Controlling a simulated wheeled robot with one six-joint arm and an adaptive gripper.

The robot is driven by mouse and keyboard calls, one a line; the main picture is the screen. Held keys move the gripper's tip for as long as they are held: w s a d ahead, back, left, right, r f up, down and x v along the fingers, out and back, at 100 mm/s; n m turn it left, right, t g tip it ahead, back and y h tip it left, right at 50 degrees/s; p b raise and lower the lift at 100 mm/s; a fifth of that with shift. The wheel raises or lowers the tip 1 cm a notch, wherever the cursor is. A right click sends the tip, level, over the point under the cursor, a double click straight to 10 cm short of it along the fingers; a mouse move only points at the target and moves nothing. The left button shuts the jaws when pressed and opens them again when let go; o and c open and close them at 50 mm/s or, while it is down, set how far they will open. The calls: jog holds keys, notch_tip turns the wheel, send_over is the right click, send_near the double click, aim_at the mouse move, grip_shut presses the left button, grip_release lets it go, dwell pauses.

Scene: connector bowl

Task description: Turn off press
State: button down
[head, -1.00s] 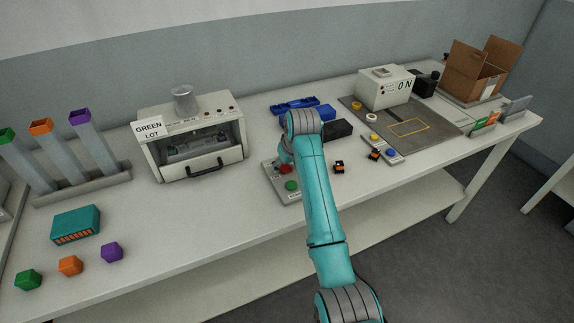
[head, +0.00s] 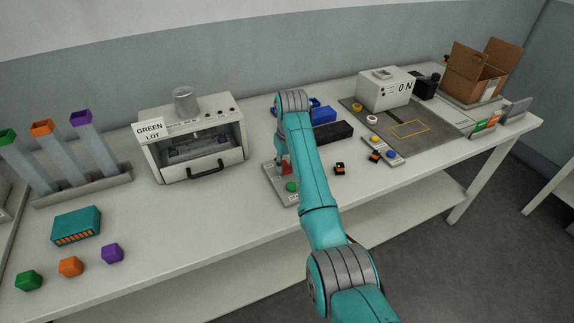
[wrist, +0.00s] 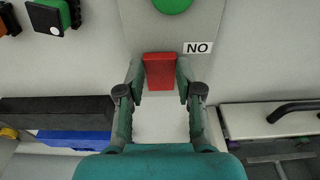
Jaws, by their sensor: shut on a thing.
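A grey control panel (head: 270,176) lies on the table, with a red switch piece (wrist: 160,70) and a round green button (head: 291,187). A label on the panel (wrist: 197,48) reads "ON", upside down in the wrist view. My gripper (wrist: 160,80) points down at the panel, its two fingers against the sides of the red piece, shut on it. In the head view my arm hides most of the red piece. A white machine (head: 225,134) with a "GREEN LOT" sign stands left of the panel. No writing I can read names the press.
A black block (head: 331,132) and a blue bin (head: 323,114) lie behind my arm. Small black connectors (head: 339,168) lie to the right. The table's front edge is close to the panel.

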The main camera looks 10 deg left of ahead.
dwell(0.3)
jog(key=c, duration=0.8)
grip_release()
jog(key=shift+o, duration=0.2)
jog(key=r, duration=0.7)
jog(key=shift+s+d+r, duration=0.2)
jog(key=shift+s+d, duration=0.05)
jog(key=shift+s, duration=0.15)
